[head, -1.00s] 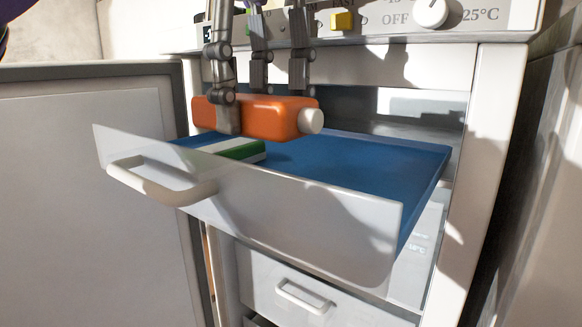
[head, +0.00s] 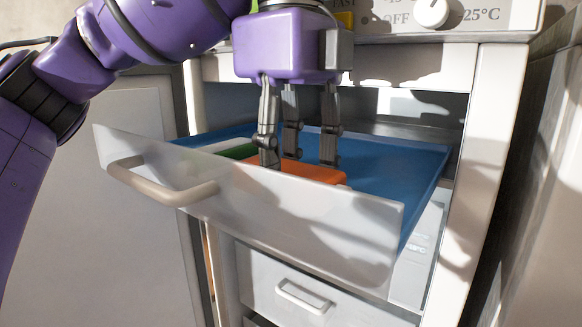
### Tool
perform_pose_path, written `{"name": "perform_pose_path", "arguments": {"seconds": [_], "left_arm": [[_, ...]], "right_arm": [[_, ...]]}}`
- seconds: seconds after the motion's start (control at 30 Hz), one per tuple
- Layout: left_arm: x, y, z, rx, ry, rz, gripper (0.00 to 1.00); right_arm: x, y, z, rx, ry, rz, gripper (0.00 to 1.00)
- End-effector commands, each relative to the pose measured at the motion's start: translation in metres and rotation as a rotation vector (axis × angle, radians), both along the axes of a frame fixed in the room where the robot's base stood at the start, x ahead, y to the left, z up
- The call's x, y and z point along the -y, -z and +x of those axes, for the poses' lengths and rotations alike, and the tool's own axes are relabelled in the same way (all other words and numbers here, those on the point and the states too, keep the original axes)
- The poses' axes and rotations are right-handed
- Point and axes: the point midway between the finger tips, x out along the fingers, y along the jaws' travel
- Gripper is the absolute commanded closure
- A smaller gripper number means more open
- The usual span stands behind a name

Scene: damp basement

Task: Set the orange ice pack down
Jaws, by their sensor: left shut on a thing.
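The orange ice pack (head: 312,171) is low inside the open upper drawer (head: 290,222) of the freezer, mostly hidden behind the drawer's pale front. It seems to be at the level of the blue drawer floor (head: 395,178), but I cannot tell whether it touches it. My left gripper (head: 298,160) points straight down into the drawer with its grey fingers around the ice pack, shut on it. A green and white item (head: 238,152) lies just left of the ice pack. My right gripper is not in view.
The freezer door (head: 120,170) stands open at the left. A closed lower drawer (head: 303,295) is below. A control panel with a white knob (head: 431,12) is above the opening. The right part of the upper drawer is free.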

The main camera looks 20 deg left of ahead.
Motion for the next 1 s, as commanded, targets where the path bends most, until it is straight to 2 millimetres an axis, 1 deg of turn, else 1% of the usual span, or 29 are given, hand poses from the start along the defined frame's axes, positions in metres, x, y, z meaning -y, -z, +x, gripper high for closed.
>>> {"name": "perform_pose_path", "arguments": {"seconds": [0.17, 0.2, 0.3, 0.67, 0.77, 1.0], "left_arm": [[0.000, 0.004, 0.000, -0.001, 0.000, 0.000, 0.89], [0.000, 0.004, 0.000, -0.001, 0.000, 0.000, 0.50], [0.000, 0.004, 0.000, -0.001, 0.000, 0.000, 0.37], [0.000, 0.001, 0.000, 0.000, 0.000, 0.000, 0.36], [0.000, -0.007, 0.000, 0.003, 0.000, 0.001, 0.36], [0.000, -0.043, 0.000, 0.004, -0.001, 0.001, 0.36]], "right_arm": [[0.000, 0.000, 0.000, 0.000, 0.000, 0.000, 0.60], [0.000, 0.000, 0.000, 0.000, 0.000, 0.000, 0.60], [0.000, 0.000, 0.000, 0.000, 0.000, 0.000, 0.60], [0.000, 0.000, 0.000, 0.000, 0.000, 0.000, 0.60], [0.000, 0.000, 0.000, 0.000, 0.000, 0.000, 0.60], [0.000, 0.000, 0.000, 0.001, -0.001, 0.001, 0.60]]}}
